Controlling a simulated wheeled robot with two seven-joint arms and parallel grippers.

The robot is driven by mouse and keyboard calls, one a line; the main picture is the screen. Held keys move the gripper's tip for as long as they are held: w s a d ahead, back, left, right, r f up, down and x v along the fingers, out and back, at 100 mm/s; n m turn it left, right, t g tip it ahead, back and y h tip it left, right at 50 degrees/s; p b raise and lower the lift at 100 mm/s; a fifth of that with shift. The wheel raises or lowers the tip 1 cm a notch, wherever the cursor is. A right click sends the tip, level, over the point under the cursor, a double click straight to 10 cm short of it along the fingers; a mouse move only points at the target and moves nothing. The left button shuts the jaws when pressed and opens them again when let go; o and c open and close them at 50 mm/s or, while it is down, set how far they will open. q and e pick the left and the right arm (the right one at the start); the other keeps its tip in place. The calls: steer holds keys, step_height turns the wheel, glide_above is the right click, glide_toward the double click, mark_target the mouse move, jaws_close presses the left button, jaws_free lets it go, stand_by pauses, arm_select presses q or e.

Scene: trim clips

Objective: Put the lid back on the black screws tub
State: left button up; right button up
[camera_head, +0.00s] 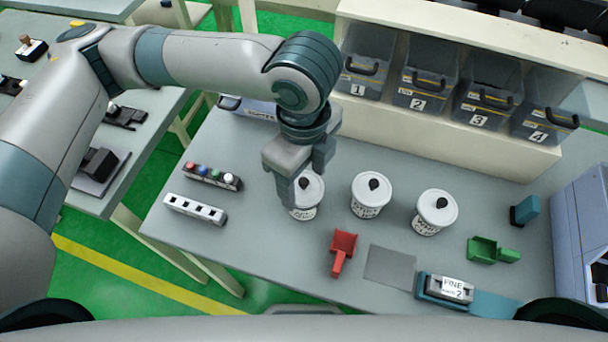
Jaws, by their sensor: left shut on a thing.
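Three white tubs with dark lettering stand in a row on the grey table. My left gripper (304,176) points down over the left tub (303,213) and is shut at the top of its white lid (313,190). The gripper hides the lid's knob and part of its rim. The lid is at the tub's mouth, but I cannot tell whether it is seated or slightly raised. The middle tub (366,210) and the right tub (428,226) wear white lids with black knobs. The lettering is too small to read surely. My right gripper is not in view.
Numbered grey bins (417,88) stand along the back. A red scoop (342,252), a grey mat (390,267), a green scoop (482,249) and a block marked FINE (450,289) lie in front. Two small racks (196,208) (212,176) lie at left.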

arm_select(q)
steer(key=shift+p, duration=0.3)
steer(key=shift+f+p, duration=0.15)
steer(key=shift+p, duration=0.5)
stand_by(1.8)
stand_by(0.4)
steer(key=o, duration=1.1)
steer(key=shift+o, duration=0.6)
steer(key=o, duration=0.3)
steer(key=shift+o, duration=0.2)
